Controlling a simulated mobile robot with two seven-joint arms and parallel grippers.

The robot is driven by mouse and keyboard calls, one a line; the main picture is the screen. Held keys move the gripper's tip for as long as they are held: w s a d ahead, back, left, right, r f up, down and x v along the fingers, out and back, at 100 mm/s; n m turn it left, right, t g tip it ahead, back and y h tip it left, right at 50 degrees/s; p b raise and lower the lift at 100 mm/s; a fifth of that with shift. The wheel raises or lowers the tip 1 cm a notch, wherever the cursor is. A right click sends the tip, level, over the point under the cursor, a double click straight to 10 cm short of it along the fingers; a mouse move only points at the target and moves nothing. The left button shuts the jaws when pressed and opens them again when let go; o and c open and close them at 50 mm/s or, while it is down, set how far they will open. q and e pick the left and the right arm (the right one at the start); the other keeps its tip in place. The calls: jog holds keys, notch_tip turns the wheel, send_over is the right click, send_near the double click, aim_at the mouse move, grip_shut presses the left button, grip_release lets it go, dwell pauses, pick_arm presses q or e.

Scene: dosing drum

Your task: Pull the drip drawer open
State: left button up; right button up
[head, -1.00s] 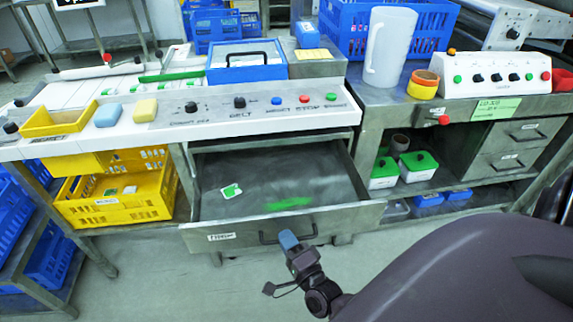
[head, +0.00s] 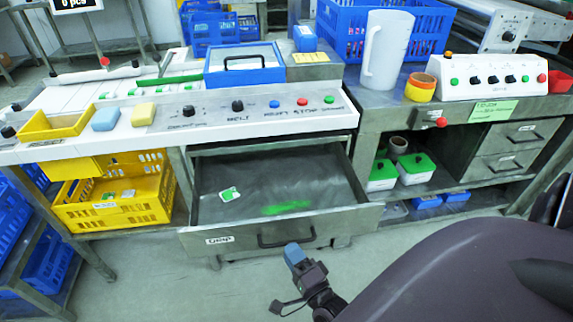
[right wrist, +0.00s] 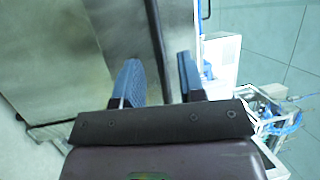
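The drip drawer (head: 330,219) is a grey metal drawer under the control panel, standing pulled out with its inside showing. A green smear and a small white-and-green piece lie on its floor. Its front has a white label and a dark bar handle (head: 286,239). My right gripper (head: 294,254) is just in front of and below the handle in the head view. In the right wrist view its two blue fingers (right wrist: 158,82) stand apart, and the dark handle bar (right wrist: 155,40) shows in line with the gap between them. I see no firm grip. My left gripper is not in view.
The white control panel (head: 250,122) with knobs and buttons is above the drawer. A yellow crate (head: 115,205) stands at its left. Green-lidded boxes (head: 416,168) sit on the right shelf. The floor (head: 170,285) in front is clear.

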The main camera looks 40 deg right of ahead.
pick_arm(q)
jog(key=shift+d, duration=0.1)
pick_arm(e)
jog(key=v, duration=0.7)
jog(key=shift+s, duration=0.1)
pick_arm(q)
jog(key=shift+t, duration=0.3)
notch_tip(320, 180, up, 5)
jog(key=p, duration=0.6)
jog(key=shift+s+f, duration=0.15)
pick_arm(e)
jog(key=s+r+n+g+y, duration=0.1)
jog(key=s+r+n+g, duration=0.1)
jog(key=n, duration=0.8)
jog(key=s+r+n+g+y, duration=0.2)
jog(key=n+g, duration=0.4)
jog(key=n, duration=0.4)
jog(key=shift+s+a+r+g, duration=0.15)
jog(key=shift+s+r+g, duration=0.25)
jog(key=shift+s+r, duration=0.6)
